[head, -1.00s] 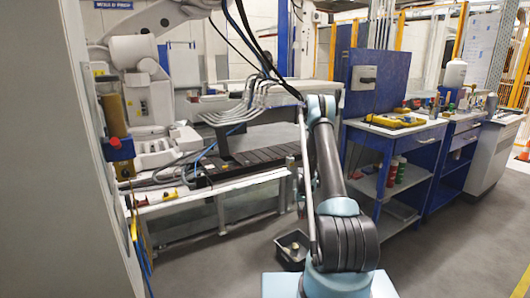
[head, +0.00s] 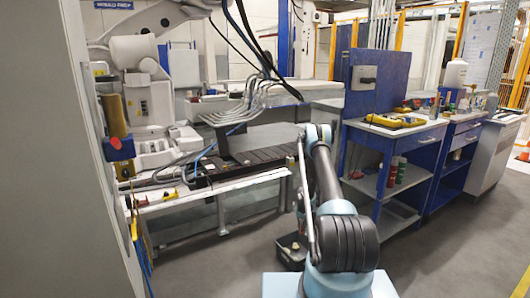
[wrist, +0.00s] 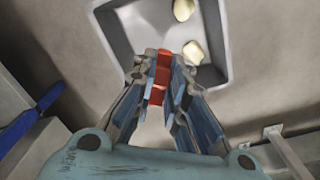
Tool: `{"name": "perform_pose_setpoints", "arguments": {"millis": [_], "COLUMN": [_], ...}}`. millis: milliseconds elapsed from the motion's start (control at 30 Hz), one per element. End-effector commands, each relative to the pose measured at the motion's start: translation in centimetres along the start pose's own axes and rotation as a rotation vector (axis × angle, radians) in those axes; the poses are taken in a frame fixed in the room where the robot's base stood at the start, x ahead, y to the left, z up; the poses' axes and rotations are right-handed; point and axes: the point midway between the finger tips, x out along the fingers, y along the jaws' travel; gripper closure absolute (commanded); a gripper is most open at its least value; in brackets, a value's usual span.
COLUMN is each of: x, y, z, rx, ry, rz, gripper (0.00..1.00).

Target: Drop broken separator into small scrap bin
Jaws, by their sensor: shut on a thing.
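In the wrist view my gripper (wrist: 162,85) is shut on a red-orange piece, the broken separator (wrist: 162,72), held upright in the picture between the fingertips. In the head view the bin (head: 283,256) stands on the floor, partly behind my arm. My gripper is hidden in the head view.
Two pale lumps lie in the bin, one of them (wrist: 184,10) at the top. A blue workbench (head: 395,135) with tools and bottles stands to the right. A white-framed conveyor table (head: 240,182) stands behind the bin. Grey floor is clear at the right.

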Motion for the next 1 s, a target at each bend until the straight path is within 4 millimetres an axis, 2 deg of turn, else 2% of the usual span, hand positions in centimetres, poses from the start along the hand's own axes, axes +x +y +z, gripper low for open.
{"name": "perform_pose_setpoints", "arguments": {"millis": [100,300,667,700,800,1000], "x": [1.3,2.6,2.9,2.9,2.9,2.9], "y": [0.0,0.0,0.0,0.0,0.0,0.0], "z": [0.0,0.0,0.0,0.0,0.0,0.0], "rx": [0.000,0.000,0.000,0.000,0.000,0.000], "ry": [0.000,0.000,0.000,0.000,0.000,0.000], "rz": [0.000,0.000,0.000,0.000,0.000,0.000], "gripper": [0.96,0.96,0.96,0.85,0.64,0.64]}}
